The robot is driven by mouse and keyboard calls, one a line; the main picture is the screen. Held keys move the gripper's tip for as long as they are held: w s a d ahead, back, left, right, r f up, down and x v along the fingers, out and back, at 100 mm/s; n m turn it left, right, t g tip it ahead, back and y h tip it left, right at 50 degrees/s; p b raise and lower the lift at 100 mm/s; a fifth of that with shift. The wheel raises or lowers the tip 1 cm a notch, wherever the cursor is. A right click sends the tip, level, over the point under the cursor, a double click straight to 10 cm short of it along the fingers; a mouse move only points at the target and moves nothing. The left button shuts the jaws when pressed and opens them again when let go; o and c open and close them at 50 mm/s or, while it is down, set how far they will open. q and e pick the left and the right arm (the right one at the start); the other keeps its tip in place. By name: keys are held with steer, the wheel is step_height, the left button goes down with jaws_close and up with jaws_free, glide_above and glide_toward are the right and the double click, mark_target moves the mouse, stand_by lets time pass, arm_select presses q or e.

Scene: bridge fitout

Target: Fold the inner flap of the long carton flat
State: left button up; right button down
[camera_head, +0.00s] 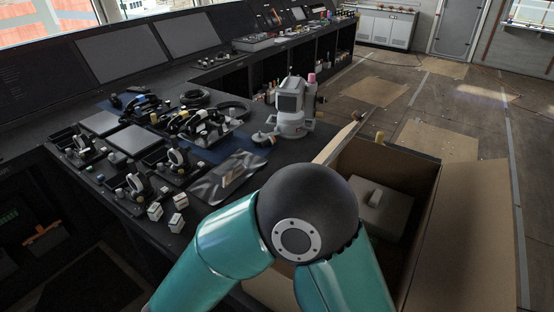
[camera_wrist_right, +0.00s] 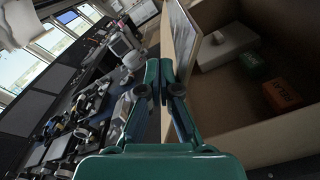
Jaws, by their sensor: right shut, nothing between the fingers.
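The long carton (camera_head: 428,215) stands open at the right in the head view, its brown inside showing. A narrow panel, which looks like the inner flap (camera_head: 338,140), stands up along its left side. In the right wrist view this flap (camera_wrist_right: 182,42) stands upright and edge-on, just beyond my right gripper (camera_wrist_right: 160,76). The gripper is shut and empty, its fingers overlapping the lower part of the flap in the picture. I cannot tell if they touch it. My arm covers the carton's near left part in the head view. My left gripper is not in view.
In the carton lie a pale lidded box (camera_head: 378,207), an orange box (camera_wrist_right: 283,95) and a green box (camera_wrist_right: 252,62). A wide outer flap (camera_head: 480,235) spreads to the right. The console at left holds headsets (camera_head: 200,122), small cartons and a white device (camera_head: 291,108).

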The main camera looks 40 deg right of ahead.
steer(key=shift+s+d+f+b, duration=0.15)
steer(key=shift+s+f+b, duration=0.35)
steer(key=shift+s+b, duration=0.05)
steer(key=shift+s+d+f+b, duration=0.15)
steer(key=shift+s+f+b, duration=0.3)
steer(key=shift+s+b, duration=0.05)
steer(key=shift+s+d, duration=0.1)
steer(key=shift+s, duration=0.1)
steer(key=shift+f, duration=0.1)
steer(key=shift+s+d+f+b, duration=0.25)
steer(key=shift+s+f+b, duration=0.75)
steer(key=shift+f+b, duration=0.25)
